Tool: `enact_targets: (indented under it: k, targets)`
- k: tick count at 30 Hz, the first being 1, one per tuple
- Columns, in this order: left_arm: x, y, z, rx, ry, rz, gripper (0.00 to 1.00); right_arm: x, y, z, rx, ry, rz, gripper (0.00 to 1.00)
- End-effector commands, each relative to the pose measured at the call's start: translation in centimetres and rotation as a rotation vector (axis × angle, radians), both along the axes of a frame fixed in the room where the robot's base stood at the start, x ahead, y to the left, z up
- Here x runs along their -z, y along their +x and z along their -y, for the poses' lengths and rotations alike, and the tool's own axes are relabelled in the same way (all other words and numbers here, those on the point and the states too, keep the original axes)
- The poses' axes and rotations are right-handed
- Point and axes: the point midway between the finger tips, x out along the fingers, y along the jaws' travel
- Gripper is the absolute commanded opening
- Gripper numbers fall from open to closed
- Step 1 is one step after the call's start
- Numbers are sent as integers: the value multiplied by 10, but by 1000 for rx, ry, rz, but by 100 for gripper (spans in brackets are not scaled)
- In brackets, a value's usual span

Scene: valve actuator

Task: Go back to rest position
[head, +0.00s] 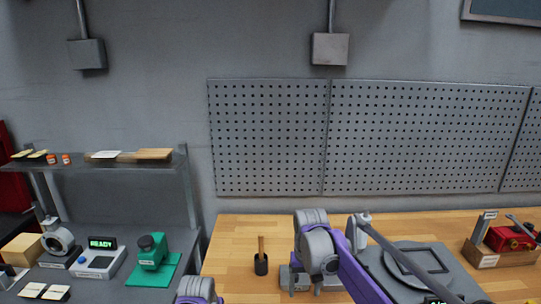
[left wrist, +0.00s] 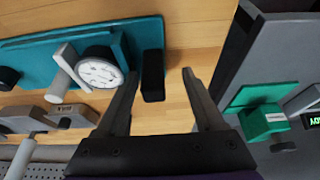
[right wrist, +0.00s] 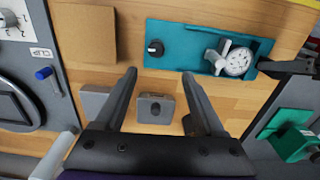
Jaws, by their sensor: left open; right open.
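In the left wrist view my left gripper (left wrist: 161,74) is open with nothing between its fingers. It points down at the wooden table near a teal plate with a round white gauge (left wrist: 98,72). In the right wrist view my right gripper (right wrist: 159,74) is open and empty. It is over the table near a small grey block with a hole (right wrist: 155,108), which does not appear to be gripped. In the head view the purple and grey arm links come in from the bottom edge. The fingertips cannot be made out there.
A teal plate (right wrist: 183,52) with a black knob and gauge lies ahead of the right gripper. A brown board (right wrist: 86,32) is beside it. A green device (head: 152,252) stands on the grey side bench, a red box (head: 510,238) at far right. Pegboard (head: 420,135) backs the table.

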Motion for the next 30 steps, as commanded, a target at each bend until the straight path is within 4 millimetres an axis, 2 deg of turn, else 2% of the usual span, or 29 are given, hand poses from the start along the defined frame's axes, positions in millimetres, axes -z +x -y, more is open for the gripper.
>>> enact_targets:
  k: [3,9,16,19,23,27,30]
  targets:
    - [-24,-11,0,0,0,-1,70,0,0,0,0,0,0,72]
    - [-61,-27,0,0,0,-1,70,0,0,0,0,0,0,72]
    - [-83,-36,0,0,0,-1,70,-1,-1,1,0,0,2,72]
    - [-88,-45,-1,0,0,4,70,-5,-10,5,2,3,19,72]
    - [-94,-71,-3,0,0,22,70,-17,-38,18,6,10,79,72]
    - [-100,-109,-6,0,0,50,70,-26,-82,36,11,19,173,72]
    - [-100,-136,-8,0,0,70,70,-25,-115,48,15,22,240,72]
